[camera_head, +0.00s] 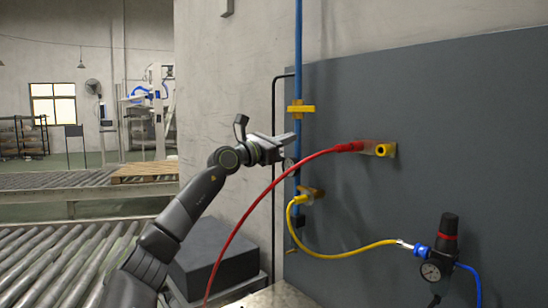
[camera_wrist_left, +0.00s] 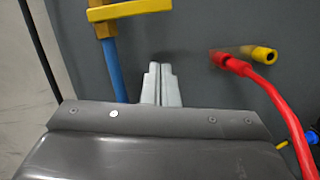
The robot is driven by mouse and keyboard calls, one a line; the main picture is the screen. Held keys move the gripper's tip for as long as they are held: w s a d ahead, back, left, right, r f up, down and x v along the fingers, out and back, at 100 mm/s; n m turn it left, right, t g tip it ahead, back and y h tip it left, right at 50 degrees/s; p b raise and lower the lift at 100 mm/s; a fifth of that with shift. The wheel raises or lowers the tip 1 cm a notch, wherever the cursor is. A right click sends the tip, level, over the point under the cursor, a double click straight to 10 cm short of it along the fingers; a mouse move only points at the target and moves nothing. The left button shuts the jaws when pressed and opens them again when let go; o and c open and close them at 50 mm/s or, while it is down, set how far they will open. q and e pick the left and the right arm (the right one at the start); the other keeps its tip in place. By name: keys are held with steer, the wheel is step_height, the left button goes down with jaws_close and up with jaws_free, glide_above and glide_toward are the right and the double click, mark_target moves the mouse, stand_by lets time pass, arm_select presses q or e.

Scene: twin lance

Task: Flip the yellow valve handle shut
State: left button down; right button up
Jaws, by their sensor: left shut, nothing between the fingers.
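The yellow valve handle (camera_head: 301,109) sits on the vertical blue pipe (camera_head: 298,60) in the head view and lies crosswise to it. In the left wrist view the handle (camera_wrist_left: 125,10) is at the top left, above a brass-coloured body on the blue pipe, and its upper part is cut off. My left gripper (camera_head: 290,137) is below the handle in the head view, apart from it. In the left wrist view its fingers (camera_wrist_left: 160,68) are together and empty, to the right of the pipe. My right gripper is not in view.
A red hose (camera_head: 263,195) arcs from a yellow fitting (camera_head: 382,150) on the grey panel (camera_head: 440,110) down past my left arm. A yellow hose (camera_head: 340,253) runs to a pressure regulator (camera_head: 437,265). A dark box (camera_head: 215,255) is low beside the arm. Roller conveyors are at left.

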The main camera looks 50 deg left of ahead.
arm_select(q)
steer(key=shift+b+v, duration=1.4)
steer(key=shift+v, duration=0.85)
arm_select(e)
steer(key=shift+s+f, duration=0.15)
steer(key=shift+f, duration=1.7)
arm_select(q)
steer(key=shift+d, duration=0.15)
